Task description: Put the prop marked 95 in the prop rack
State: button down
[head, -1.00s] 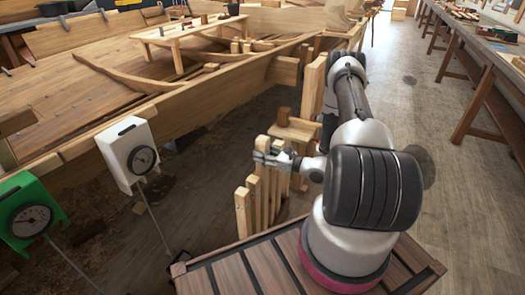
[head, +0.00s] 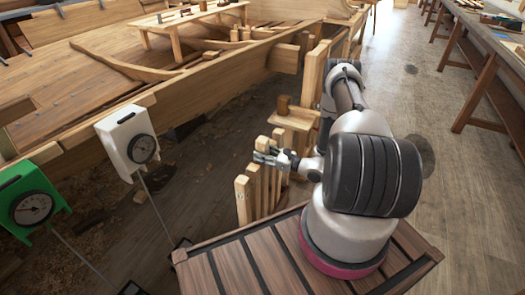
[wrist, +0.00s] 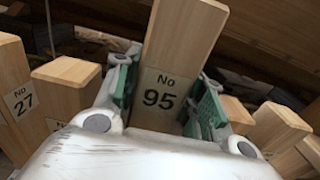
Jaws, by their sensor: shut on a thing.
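The prop marked 95 (wrist: 163,92) is a square pale wooden post with a black-lettered label, in the middle of the wrist view. My gripper (wrist: 160,95) has a green-padded finger on either side of it and is shut on it. In the head view my gripper (head: 266,156) is among the tops of a close row of upright wooden posts (head: 243,200). The lower end of prop 95 is hidden. I cannot make out a separate prop rack.
A prop marked 27 (wrist: 18,100) stands at the left of the wrist view, with other posts on both sides close to my gripper. A white dial gauge (head: 126,140) and a green one (head: 30,205) stand left. The wooden hull (head: 190,90) lies beyond. Open floor (head: 425,110) is right.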

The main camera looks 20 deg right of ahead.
aim_at(267, 168)
notch_tip(267, 168, down, 6)
dwell(0.9)
jog(key=shift+f, duration=0.7)
dwell(0.6)
jog(key=c, duration=0.8)
grip_release()
jog(key=v, duration=1.2)
jog(key=shift+d, duration=0.1)
